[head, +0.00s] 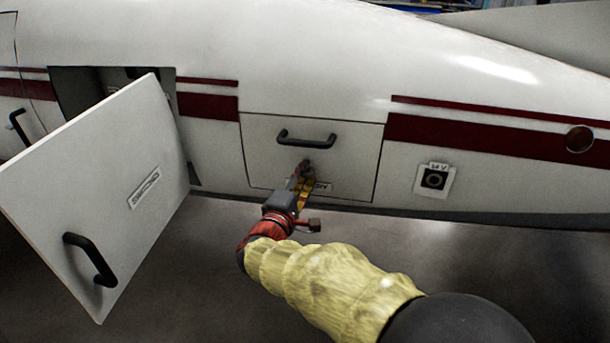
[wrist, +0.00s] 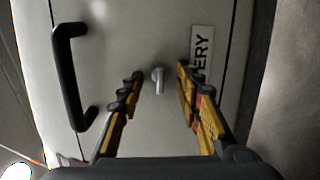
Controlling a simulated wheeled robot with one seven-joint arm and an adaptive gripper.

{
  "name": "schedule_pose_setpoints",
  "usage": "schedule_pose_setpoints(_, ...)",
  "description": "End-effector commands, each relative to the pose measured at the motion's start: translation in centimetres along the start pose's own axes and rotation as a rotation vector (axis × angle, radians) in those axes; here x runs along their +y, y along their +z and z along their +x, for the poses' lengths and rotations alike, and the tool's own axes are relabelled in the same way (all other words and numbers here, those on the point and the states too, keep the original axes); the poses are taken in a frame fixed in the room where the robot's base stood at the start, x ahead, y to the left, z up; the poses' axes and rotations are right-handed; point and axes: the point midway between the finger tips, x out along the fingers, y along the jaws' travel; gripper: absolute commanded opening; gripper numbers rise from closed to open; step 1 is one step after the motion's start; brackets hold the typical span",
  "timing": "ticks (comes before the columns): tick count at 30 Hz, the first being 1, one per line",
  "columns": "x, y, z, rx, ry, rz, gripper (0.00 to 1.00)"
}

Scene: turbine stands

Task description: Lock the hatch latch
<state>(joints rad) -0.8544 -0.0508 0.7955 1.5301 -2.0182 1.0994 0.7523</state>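The hatch (head: 352,150) is a white panel in the side of the aircraft body, lying flush and closed, with a black handle (head: 306,138) near its top. Its small metallic latch (wrist: 157,80) shows in the wrist view as a short grey knob below the handle. My gripper (head: 304,175) is at the lower middle of the hatch and hides the latch in the head view. In the wrist view my gripper (wrist: 159,78) is open, with its yellow and black fingers on either side of the latch. A clear gap shows on both sides, and nothing is held.
A label (wrist: 201,52) is beside one finger, on the hatch. A large open door (head: 110,195) with a black handle hangs to the left of my arm. The floor (head: 215,270) below is clear.

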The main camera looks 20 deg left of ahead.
Motion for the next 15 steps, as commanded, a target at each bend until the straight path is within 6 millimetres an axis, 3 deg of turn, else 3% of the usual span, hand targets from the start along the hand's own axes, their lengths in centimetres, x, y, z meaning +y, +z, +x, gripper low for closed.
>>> schedule_pose_setpoints(8,0.0,-0.1,-0.5,0.001,0.000,0.000,0.35)
schedule_pose_setpoints(15,0.0,-0.1,-2.1,0.001,-0.001,0.000,0.35)
